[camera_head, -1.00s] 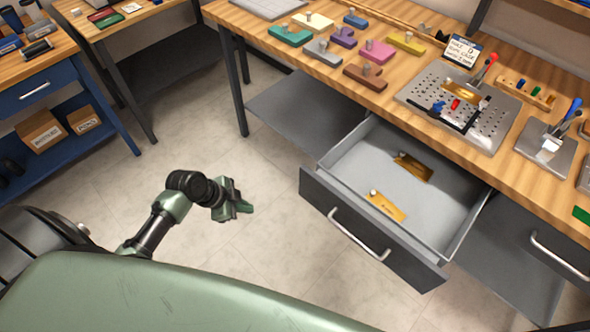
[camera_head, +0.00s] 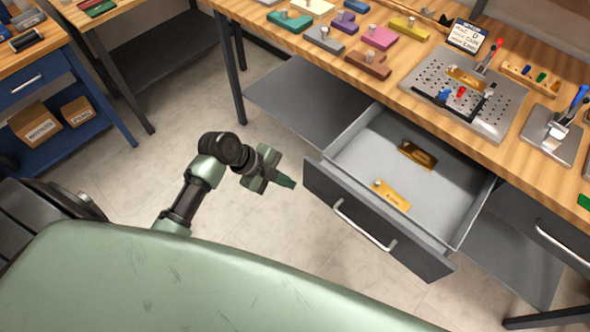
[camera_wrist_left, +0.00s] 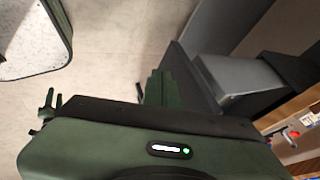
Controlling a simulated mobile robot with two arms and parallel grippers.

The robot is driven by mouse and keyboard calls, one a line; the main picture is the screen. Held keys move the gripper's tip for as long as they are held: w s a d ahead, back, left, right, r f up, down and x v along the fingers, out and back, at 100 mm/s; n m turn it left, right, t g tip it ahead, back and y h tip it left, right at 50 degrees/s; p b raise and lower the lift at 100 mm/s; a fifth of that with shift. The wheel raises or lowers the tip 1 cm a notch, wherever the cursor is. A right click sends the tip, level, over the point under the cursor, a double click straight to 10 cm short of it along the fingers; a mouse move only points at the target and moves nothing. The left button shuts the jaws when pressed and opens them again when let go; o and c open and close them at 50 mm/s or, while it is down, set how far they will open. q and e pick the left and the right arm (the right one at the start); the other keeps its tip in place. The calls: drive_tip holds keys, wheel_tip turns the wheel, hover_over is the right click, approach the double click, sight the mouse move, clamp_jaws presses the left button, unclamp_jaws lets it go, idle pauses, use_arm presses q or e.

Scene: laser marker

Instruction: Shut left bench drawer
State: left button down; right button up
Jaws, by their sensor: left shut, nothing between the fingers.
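The left bench drawer (camera_head: 378,222) stands pulled out from under the wooden bench, with a dark front and a silver bar handle (camera_head: 362,226). Two brass plates, one lighter (camera_head: 391,195) and one darker (camera_head: 417,155), lie inside it. My left gripper (camera_head: 286,182) is shut and empty, just left of the drawer front's left end, with a small gap seeming to lie between them. In the left wrist view the green fingers (camera_wrist_left: 157,88) point toward the grey drawer (camera_wrist_left: 240,82). My right gripper is not in view.
The wooden bench top (camera_head: 350,50) holds coloured blocks, a perforated metal plate (camera_head: 470,100) and a small sign (camera_head: 467,36). A second drawer (camera_head: 545,232) is closed at right. A blue cabinet (camera_head: 75,105) with boxes stands at left. The floor before the drawer is clear.

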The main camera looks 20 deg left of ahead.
sight(306, 178)
use_arm(q)
drive_tip(key=w, duration=0.3)
drive_tip(key=shift+w+d+r, duration=0.15)
drive_tip(key=shift+w+d, duration=0.05)
drive_tip(key=shift+d, duration=0.2)
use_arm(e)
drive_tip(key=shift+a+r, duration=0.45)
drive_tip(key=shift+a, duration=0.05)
use_arm(q)
drive_tip(key=shift+w, duration=0.1)
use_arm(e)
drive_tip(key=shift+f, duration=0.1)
